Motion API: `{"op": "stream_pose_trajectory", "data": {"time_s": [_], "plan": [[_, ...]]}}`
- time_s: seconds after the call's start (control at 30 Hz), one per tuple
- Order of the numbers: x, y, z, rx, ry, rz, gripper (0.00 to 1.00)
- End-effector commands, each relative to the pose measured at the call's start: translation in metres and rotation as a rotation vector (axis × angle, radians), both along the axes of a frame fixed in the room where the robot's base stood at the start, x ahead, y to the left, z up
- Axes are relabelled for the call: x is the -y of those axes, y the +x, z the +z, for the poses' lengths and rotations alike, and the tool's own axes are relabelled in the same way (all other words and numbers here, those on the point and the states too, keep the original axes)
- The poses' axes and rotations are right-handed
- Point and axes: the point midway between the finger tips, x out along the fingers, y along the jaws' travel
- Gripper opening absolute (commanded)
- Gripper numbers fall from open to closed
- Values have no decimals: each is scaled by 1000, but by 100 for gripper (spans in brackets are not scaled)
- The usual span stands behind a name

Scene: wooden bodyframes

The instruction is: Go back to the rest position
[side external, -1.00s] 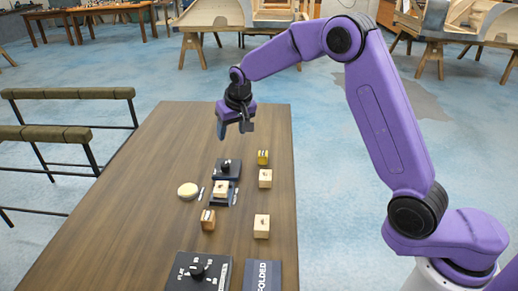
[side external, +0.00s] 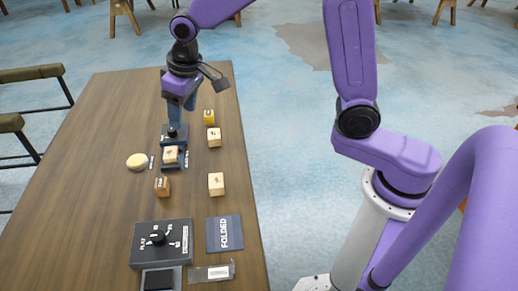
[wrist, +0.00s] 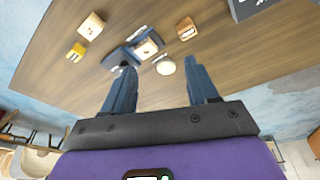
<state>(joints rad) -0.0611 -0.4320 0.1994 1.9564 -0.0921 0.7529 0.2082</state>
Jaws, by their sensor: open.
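My gripper (side external: 180,104) is above the wooden table (side external: 110,150), behind the group of small blocks, pointing down. Its two dark blue fingers are spread apart in the wrist view (wrist: 157,80), with nothing between them. In the side view the fingers overlap the dark knobbed base (side external: 174,138) behind them. Whether they touch it cannot be told there, but in the wrist view they look clear of the table. My arm is bent and reaches over from the right.
A light wooden block (side external: 170,155) sits on a dark holder. Around it are a yellow block (side external: 209,116), light blocks (side external: 214,137) (side external: 216,184), a brown block (side external: 162,187) and a cream disc (side external: 137,162). The table's left side is clear.

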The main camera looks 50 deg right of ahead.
Motion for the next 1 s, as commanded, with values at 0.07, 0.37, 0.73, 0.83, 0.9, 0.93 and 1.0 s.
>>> {"op": "stream_pose_trajectory", "data": {"time_s": [0.07, 0.37, 0.73, 0.83, 0.9, 0.93, 1.0], "plan": [[2, -18, 2, -12, -5, 48, 58], [17, -89, 4, -60, -29, 233, 58], [53, -184, 2, -116, -65, 462, 58], [66, -209, 0, -130, -75, 523, 58], [75, -227, -1, -140, -82, 567, 58], [80, -235, -2, -145, -86, 585, 58], [89, -252, -4, -155, -94, 626, 58]]}}
